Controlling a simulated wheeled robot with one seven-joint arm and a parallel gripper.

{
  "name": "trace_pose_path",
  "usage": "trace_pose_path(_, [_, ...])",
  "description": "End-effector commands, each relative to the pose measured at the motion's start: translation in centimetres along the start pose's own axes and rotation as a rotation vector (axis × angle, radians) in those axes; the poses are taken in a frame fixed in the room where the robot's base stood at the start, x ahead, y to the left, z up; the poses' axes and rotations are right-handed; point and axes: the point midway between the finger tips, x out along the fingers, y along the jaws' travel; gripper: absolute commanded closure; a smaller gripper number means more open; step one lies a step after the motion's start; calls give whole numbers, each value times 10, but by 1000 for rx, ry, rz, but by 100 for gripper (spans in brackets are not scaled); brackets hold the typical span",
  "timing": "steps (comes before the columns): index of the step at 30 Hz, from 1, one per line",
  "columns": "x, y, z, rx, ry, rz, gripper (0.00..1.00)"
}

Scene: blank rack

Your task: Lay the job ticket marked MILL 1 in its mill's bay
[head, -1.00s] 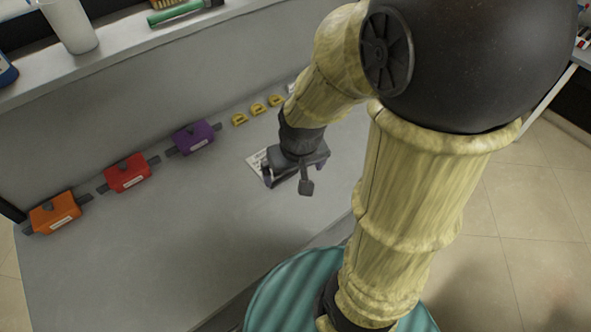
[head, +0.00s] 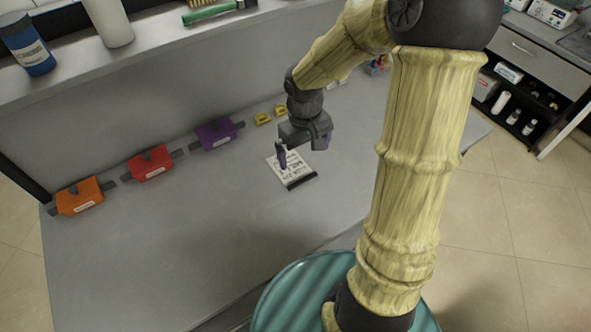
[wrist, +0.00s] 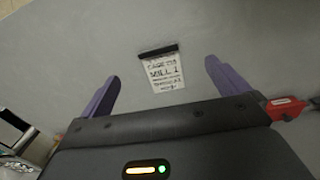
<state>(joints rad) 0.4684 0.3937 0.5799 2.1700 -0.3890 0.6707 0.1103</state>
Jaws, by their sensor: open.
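The job ticket (head: 291,171) is a white card with a black strip along one end, lying on the grey bench in the head view. My gripper (head: 303,150) is open and empty, over the bench at the far edge of the ticket. In the wrist view the ticket appears between the two purple fingers of my gripper (wrist: 162,72), apart from both. An orange block (head: 80,196), a red block (head: 151,163) and a purple block (head: 216,135) have white labels too small to read.
Small yellow pieces (head: 262,118) lie right of the purple block. A shelf (head: 150,42) behind the bench holds a blue bottle (head: 27,45), a white cylinder (head: 108,20) and a green-handled brush (head: 210,11). The bench front is clear.

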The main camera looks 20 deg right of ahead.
Motion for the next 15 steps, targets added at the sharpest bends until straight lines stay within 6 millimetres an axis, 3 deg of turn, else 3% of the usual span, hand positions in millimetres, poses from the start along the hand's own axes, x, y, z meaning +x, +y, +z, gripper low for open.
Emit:
trace_pose_path(6, [-3,18,-28,-36,0,-27,0])
trace_pose_path(15, [-3,21,-30,-37,2,-26,0])
